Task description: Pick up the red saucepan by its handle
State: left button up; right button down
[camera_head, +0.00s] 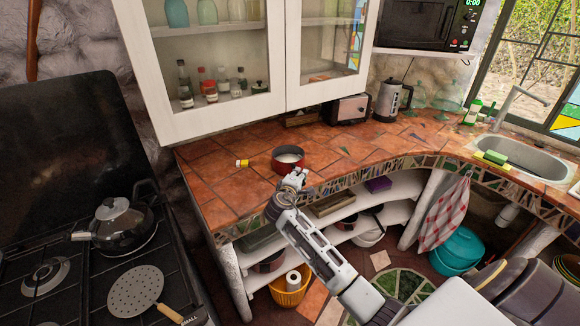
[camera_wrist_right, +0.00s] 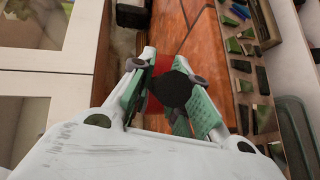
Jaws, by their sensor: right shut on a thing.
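In the right wrist view, the right gripper (camera_wrist_right: 160,95) is shut on the pan's dark handle (camera_wrist_right: 173,88), which sits between the two fingers. A strip of the red pan (camera_wrist_right: 162,66) shows just beyond them; most of it is hidden there. My left gripper is out of view.
The terracotta counter (camera_head: 225,190) holds a small yellow-labelled jar (camera_head: 242,163) left of the pan. A toaster (camera_head: 347,109) and kettle (camera_head: 390,101) stand behind. A glass cabinet (camera_head: 215,60) hangs above. Shelves (camera_head: 335,217) lie below the edge. The stove (camera_head: 60,270) is at left.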

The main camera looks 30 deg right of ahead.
jog(key=shift+r, duration=0.15)
jog(key=shift+r, duration=0.15)
jog(key=shift+w+r, duration=0.1)
jog(key=shift+r, duration=4.8)
